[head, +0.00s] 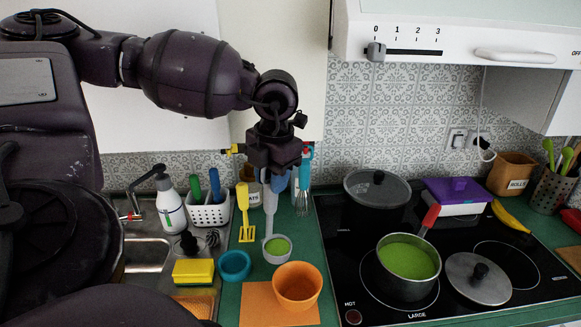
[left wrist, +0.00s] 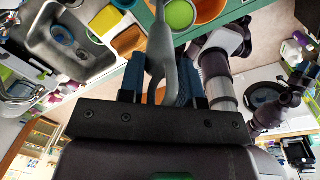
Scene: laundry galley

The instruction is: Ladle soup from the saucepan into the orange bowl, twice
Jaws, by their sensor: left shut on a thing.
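My left gripper (head: 272,180) points down and is shut on the grey handle of the ladle (head: 269,215). The ladle's cup holds green soup; it also shows in the left wrist view (left wrist: 180,14). The cup is behind and to the left of the orange bowl (head: 297,286), apart from its rim in the picture. The orange bowl stands on an orange mat (head: 256,306), and I see no green inside it. The saucepan (head: 406,284), with green soup and a red-tipped handle, stands on the hob at the right. My right gripper is not in view in the head view.
A small teal bowl (head: 235,266) and a yellow sponge (head: 194,271) are left of the orange bowl. A yellow slotted turner (head: 245,215) is behind. A lid (head: 478,279) lies right of the saucepan; a lidded dark pot (head: 376,200) stands behind it.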

